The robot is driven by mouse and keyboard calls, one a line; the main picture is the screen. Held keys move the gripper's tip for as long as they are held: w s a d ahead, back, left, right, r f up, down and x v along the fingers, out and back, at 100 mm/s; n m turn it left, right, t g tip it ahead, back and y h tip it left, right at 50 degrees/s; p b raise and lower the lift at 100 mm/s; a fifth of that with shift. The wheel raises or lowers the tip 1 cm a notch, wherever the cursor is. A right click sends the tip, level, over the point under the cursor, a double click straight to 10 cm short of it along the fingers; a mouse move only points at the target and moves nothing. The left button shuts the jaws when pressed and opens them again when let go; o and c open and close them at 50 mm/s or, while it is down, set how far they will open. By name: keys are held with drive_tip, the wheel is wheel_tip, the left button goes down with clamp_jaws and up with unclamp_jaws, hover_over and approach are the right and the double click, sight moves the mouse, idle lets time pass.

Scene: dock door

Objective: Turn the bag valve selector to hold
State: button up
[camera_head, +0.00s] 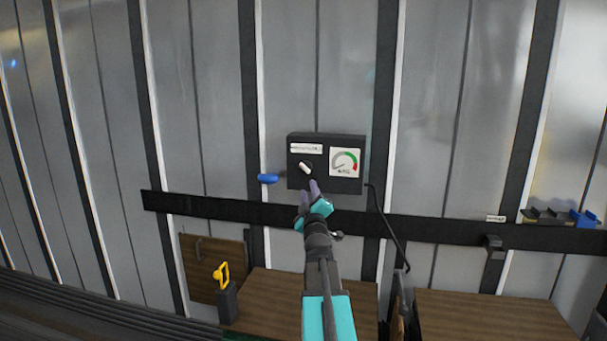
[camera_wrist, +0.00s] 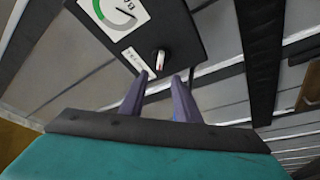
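A dark control box (camera_head: 326,178) is fixed on the metal wall. It carries a round selector knob (camera_head: 305,168) with a white pointer, tilted from upper left to lower right in the head view. The knob also shows in the wrist view (camera_wrist: 159,60). To its right is a gauge (camera_head: 345,163) with a green and red arc. A white label (camera_head: 306,148) sits above the knob; its text is too small to read. My gripper (camera_head: 314,187) is just below the knob. In the wrist view its two purple fingers (camera_wrist: 160,92) stand apart with nothing seen between them, short of the knob.
A blue handle (camera_head: 268,178) sticks out left of the box. A black cable (camera_head: 388,228) hangs from the box's right side. A dark rail (camera_head: 450,230) crosses the wall below. Wooden panels (camera_head: 490,312) and a yellow-handled item (camera_head: 222,275) are lower down.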

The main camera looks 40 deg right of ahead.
sight(305, 169)
drive_tip(key=shift+p+x, duration=2)
drive_tip(key=shift+x, duration=4.05)
drive_tip(key=shift+r, duration=0.1)
drive_tip(key=shift+c, duration=0.5)
clamp_jaws()
drive_tip(key=shift+a, duration=0.3)
drive_tip(key=shift+r, duration=0.1)
